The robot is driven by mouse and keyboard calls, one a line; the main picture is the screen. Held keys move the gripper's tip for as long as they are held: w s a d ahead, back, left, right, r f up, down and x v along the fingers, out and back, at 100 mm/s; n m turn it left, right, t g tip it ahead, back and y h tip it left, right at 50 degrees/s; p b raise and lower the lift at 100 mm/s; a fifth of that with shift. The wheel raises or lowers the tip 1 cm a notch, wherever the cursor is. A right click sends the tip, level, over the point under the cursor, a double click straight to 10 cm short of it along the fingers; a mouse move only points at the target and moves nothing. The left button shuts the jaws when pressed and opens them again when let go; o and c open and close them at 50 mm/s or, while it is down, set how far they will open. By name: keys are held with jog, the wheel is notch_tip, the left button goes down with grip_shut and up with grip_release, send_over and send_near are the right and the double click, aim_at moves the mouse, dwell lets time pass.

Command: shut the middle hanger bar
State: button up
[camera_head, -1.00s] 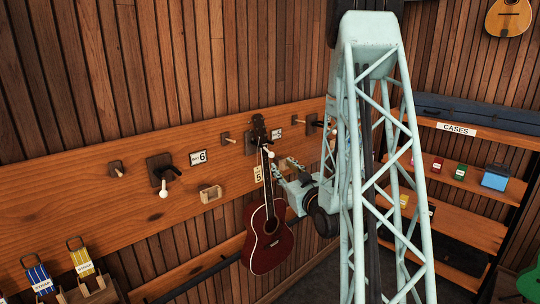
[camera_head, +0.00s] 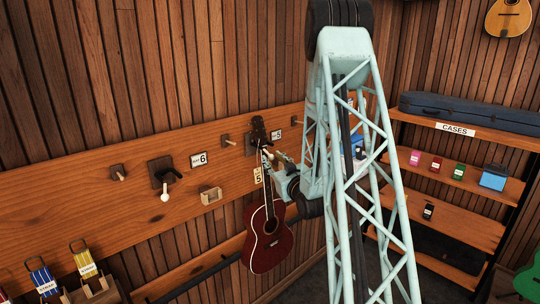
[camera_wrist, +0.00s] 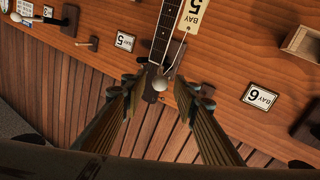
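The middle hanger holds a dark red ukulele (camera_head: 268,238) by its headstock, beside a yellow tag marked 5. In the head view my gripper (camera_head: 277,170) is right beside the neck, partly hidden by my wrist. The bar's exact angle is hard to make out.
To the left, an empty dark hanger (camera_head: 163,178) with a white ball and a small wooden box (camera_head: 210,196) are on the wall board. Plain pegs (camera_head: 118,173) stick out too. A case shelf (camera_head: 450,222) stands at the right.

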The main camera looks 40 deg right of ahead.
aim_at(268, 153)
jog(key=shift+p+x, duration=0.35)
jog(key=shift+x, duration=1.4)
jog(key=shift+f, duration=0.1)
grip_shut()
